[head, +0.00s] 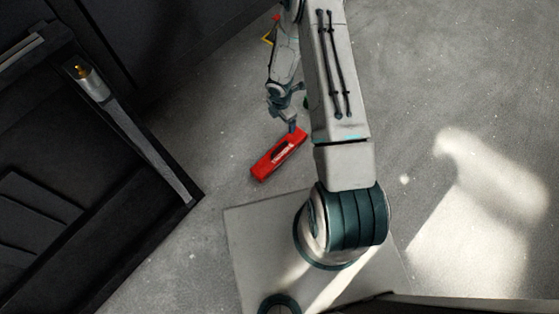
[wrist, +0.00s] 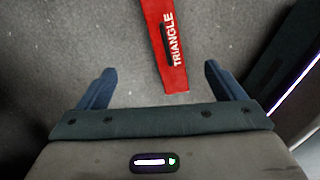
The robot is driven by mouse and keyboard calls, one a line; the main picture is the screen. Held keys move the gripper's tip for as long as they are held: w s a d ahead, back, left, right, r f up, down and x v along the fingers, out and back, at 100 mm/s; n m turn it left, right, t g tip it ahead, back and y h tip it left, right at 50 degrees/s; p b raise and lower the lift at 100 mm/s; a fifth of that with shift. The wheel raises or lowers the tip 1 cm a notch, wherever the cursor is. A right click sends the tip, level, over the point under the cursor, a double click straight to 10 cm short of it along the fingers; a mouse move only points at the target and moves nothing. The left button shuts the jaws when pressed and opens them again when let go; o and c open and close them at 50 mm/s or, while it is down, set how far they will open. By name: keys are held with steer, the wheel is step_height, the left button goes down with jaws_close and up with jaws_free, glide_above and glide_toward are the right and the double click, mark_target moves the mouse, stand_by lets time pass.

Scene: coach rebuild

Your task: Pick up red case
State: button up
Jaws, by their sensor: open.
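The red case (head: 268,165) lies on the grey floor, a long narrow box with a dark handle strip on top. In the wrist view the red case (wrist: 178,70) runs from the top edge down to between the fingertips, with the white word TRIANGLE along it. My gripper (head: 292,125) is at the upper right end of the case in the head view. In the wrist view my gripper (wrist: 160,80) is open, one blue finger on each side of the case's near end, with a gap on both sides. The case's far end is cut off there.
A dark open-framed structure (head: 150,150) with a metal edge stands at the left. A dark cabinet wall (head: 150,40) is at the upper left. The floor (head: 440,90) to the right is clear, with bright light patches. A lit strip (wrist: 296,86) shows at the wrist view's right.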

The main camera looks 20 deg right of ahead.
steer(key=shift+n+y, duration=0.3)
steer(key=shift+n, duration=0.6)
steer(key=f, duration=0.3)
steer(key=s+a+f+b, duration=0.1)
steer(key=f, duration=0.2)
steer(key=s+f+b, duration=0.1)
steer(key=f, duration=0.3)
steer(key=shift+s+a, duration=0.1)
steer(key=shift+a, duration=0.15)
steer(key=b, duration=0.3)
glide_above(279, 152)
step_height(279, 152, down, 7)
steer(key=shift+s+d+f, duration=0.1)
steer(key=shift+f, duration=0.05)
steer(key=shift+a+f+b, duration=0.2)
steer(key=shift+f+b, duration=1.75)
steer(key=shift+f, duration=0.95)
steer(key=shift+r, duration=0.1)
steer(key=c, duration=1.5)
steer(key=shift+r, duration=0.1)
